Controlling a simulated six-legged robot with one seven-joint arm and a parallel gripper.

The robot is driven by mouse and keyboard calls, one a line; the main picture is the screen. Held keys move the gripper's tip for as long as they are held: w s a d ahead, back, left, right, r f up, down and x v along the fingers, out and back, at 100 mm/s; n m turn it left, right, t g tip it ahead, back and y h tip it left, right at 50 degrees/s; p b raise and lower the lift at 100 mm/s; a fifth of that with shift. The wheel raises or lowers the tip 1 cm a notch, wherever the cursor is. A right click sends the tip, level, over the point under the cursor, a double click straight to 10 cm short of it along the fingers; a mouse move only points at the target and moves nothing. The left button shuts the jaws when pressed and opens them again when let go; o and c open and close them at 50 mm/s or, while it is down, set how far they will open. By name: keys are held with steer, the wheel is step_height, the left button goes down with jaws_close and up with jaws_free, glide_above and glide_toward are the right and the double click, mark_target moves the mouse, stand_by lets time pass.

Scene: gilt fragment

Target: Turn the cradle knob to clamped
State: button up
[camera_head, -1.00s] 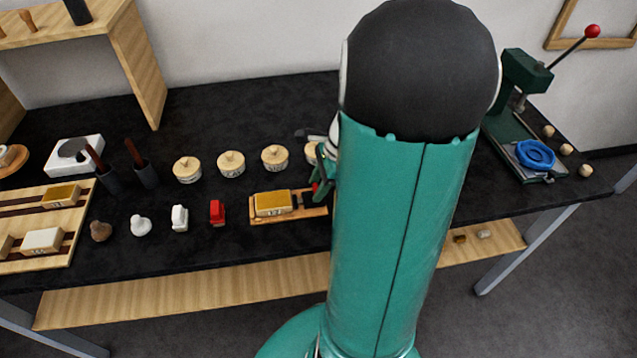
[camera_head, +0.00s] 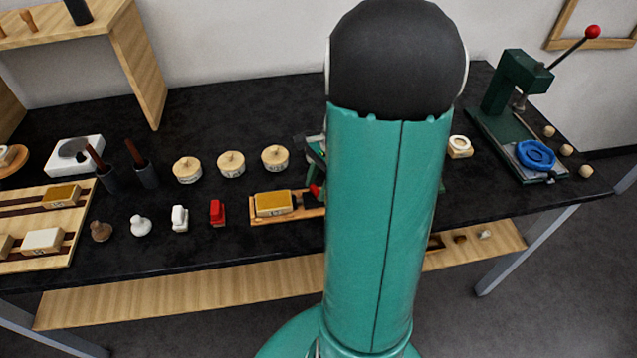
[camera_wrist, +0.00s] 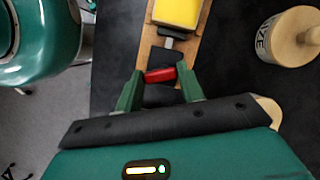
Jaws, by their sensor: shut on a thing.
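The cradle is a wooden board (camera_head: 310,212) with a yellow-gold block (camera_head: 273,203) on it, near the front of the bench. In the wrist view the cradle board (camera_wrist: 192,50) runs up the picture, with the block (camera_wrist: 178,12) at its top and a dark clamp part below. The red knob (camera_wrist: 160,75) sits at the cradle's near end in that view. My gripper (camera_wrist: 160,82) is shut on the knob, a green finger at each side. In the head view a bit of red knob (camera_head: 315,190) shows beside my arm, which hides most of the gripper. No setting mark is readable.
A round wooden-lidded tin (camera_wrist: 290,38) stands beside the cradle; several line the bench behind. A red block (camera_head: 217,212) and small white pieces stand left of it. A green press (camera_head: 522,85) stands far right. The front bench edge is close.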

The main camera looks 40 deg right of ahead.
steer(key=n+g, duration=0.1)
steer(key=n, duration=0.2)
steer(key=n+g, duration=0.1)
steer(key=n, duration=0.2)
steer(key=shift+w+n+g+h, duration=0.2)
steer(key=shift+n+g+h, duration=0.1)
steer(key=n+g, duration=0.1)
steer(key=n, duration=0.2)
steer(key=n+h, duration=0.1)
steer(key=n, duration=0.2)
steer(key=shift+w+g, duration=0.1)
steer(key=shift+g, duration=0.3)
steer(key=shift+h, duration=0.3)
steer(key=o, duration=1)
steer(key=shift+a, duration=0.1)
steer(key=v, duration=1.4)
